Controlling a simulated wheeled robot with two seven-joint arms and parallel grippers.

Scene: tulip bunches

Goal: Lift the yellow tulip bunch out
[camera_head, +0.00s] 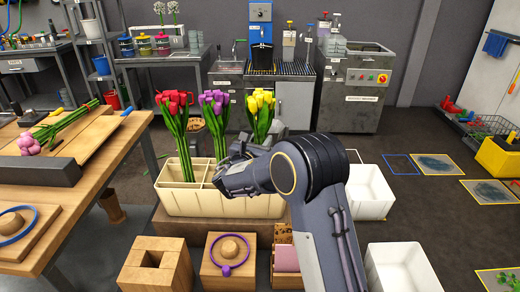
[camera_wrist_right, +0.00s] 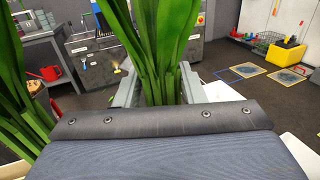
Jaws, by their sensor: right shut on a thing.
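The yellow tulip bunch (camera_head: 261,101) stands upright at the right end of the cream divided planter (camera_head: 180,202). My right gripper (camera_head: 252,160) is shut on its green stems below the flower heads. The stems (camera_wrist_right: 160,60) rise between the two fingers in the right wrist view. My gripper and forearm hide the lower stems and the planter's right end, so I cannot tell how deep they sit. A purple bunch (camera_head: 214,102) and a red bunch (camera_head: 175,105) stand in the planter to the left. My left gripper is not in view.
White bins (camera_head: 369,190) stand to the right of the planter. Wooden blocks (camera_head: 157,262) and a ring stand (camera_head: 228,254) are in front. A workbench (camera_head: 97,160) with pink tulips (camera_head: 30,145) is at left. A sink counter (camera_head: 283,72) stands behind.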

